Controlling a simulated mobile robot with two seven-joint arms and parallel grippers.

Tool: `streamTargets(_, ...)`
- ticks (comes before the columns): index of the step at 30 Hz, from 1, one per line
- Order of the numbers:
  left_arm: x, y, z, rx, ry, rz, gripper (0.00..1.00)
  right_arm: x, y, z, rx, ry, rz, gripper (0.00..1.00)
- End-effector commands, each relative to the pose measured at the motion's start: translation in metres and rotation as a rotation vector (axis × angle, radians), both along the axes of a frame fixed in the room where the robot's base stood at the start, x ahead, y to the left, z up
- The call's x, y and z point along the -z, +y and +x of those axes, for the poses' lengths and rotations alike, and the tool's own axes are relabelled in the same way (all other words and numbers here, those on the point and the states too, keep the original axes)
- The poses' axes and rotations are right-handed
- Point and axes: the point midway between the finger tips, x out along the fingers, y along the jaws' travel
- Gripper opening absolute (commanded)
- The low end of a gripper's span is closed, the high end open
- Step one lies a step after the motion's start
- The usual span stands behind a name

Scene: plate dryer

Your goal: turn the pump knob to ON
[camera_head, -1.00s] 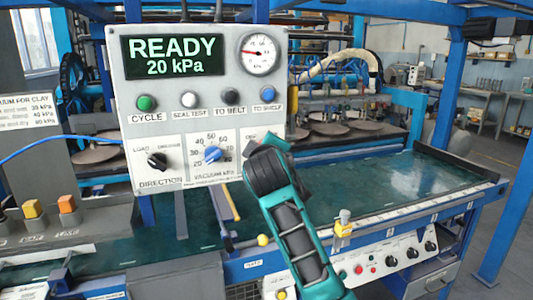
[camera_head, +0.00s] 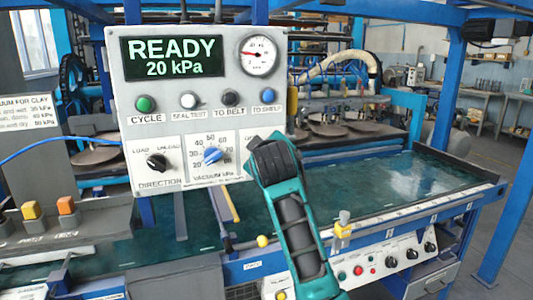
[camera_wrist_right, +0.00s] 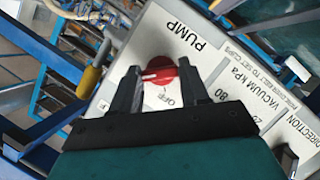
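The red pump knob (camera_wrist_right: 160,72) shows in the right wrist view on the white control panel (camera_wrist_right: 225,72), below the word PUMP. A white mark shows on the knob. The word OFF sits beside it, between my fingers. My right gripper (camera_wrist_right: 160,70) has its two dark fingers apart, one on each side of the knob. A narrow gap seems to show at the left finger; contact at the right finger I cannot tell. In the head view my right gripper (camera_head: 268,145) covers the panel's lower right corner and hides the knob. My left gripper is not in view.
The panel's display (camera_head: 174,57) reads READY, 20 kPa. A blue vacuum knob (camera_head: 212,155) and a black direction knob (camera_head: 157,162) are close to the left of my gripper. A yellow-tipped lever (camera_head: 263,241) stands below. A green belt table (camera_head: 400,180) extends right.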

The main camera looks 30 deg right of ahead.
Motion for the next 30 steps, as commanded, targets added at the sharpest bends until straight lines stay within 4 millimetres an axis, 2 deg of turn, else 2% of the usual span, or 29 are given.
streamTargets(1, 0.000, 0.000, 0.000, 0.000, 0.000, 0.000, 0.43, 0.001, 0.001, 0.000, -0.001, 0.000, 0.004, 0.48)
streamTargets(8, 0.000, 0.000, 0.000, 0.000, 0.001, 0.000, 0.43, 0.000, 0.000, 0.000, 0.000, 0.000, 0.001, 0.70)
streamTargets(17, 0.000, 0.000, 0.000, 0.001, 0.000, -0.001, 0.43, -0.001, 0.002, -0.002, -0.001, -0.001, 0.000, 0.70)
streamTargets(23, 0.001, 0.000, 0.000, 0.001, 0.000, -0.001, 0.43, -0.008, 0.014, -0.023, -0.003, -0.003, 0.000, 0.70)
streamTargets(30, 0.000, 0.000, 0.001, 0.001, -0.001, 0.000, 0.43, -0.022, 0.039, -0.067, -0.004, -0.003, 0.002, 0.70)
